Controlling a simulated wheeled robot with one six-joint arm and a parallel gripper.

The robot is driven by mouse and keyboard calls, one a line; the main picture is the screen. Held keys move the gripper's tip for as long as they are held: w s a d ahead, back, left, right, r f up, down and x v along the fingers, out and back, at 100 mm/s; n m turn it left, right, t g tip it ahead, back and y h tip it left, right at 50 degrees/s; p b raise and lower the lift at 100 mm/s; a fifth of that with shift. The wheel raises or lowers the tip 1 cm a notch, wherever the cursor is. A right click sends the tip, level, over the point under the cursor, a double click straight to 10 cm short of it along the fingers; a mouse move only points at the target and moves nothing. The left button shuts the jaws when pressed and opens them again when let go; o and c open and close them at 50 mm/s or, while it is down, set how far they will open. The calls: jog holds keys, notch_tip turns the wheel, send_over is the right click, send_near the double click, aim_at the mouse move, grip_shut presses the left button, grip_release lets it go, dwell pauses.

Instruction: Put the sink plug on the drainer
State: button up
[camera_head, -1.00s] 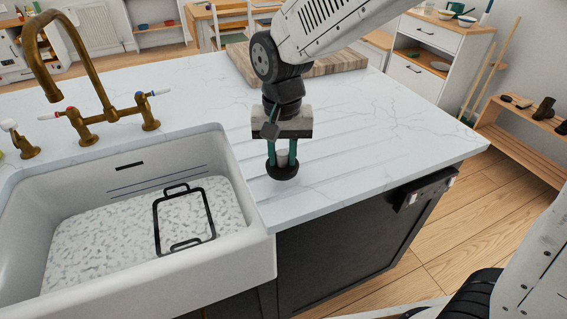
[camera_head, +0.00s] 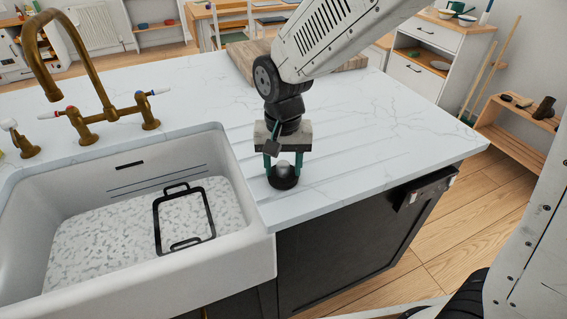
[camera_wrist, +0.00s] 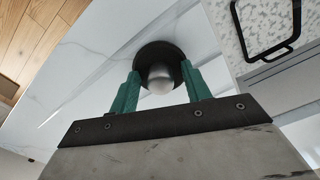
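The sink plug (camera_head: 283,181) is a black disc with a rounded silver knob. It rests flat on the drainer (camera_head: 335,165), the grooved part of the white marble worktop right of the sink. My gripper (camera_head: 283,166) is above the plug with its two green fingers on either side of the knob. The wrist view shows the plug (camera_wrist: 160,62) with gaps between the knob and both fingers of my gripper (camera_wrist: 160,85), so it is open. Part of the black disc is hidden behind the fingers and knob.
The white sink (camera_head: 250,250) is just left of the plug, with a black wire rack (camera_head: 157,225) inside. A brass tap (camera_head: 85,125) stands behind the sink. A wooden board (camera_head: 240,62) lies at the back of the worktop. The worktop right of my gripper is clear.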

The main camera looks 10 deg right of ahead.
aim_at(283, 164)
jog(key=shift+r, duration=0.1)
notch_tip(283, 164, up, 12)
jog(key=s+d+r, duration=0.3)
jog(key=s+d, duration=0.4)
jog(key=d, duration=0.5)
jog(key=s+d+f+n+t, duration=0.1)
jog(key=s+d+f, duration=0.1)
jog(key=s+d, duration=0.6)
jog(key=s, duration=0.4)
jog(key=shift+s+d, duration=0.35)
jog(key=shift+s, duration=0.05)
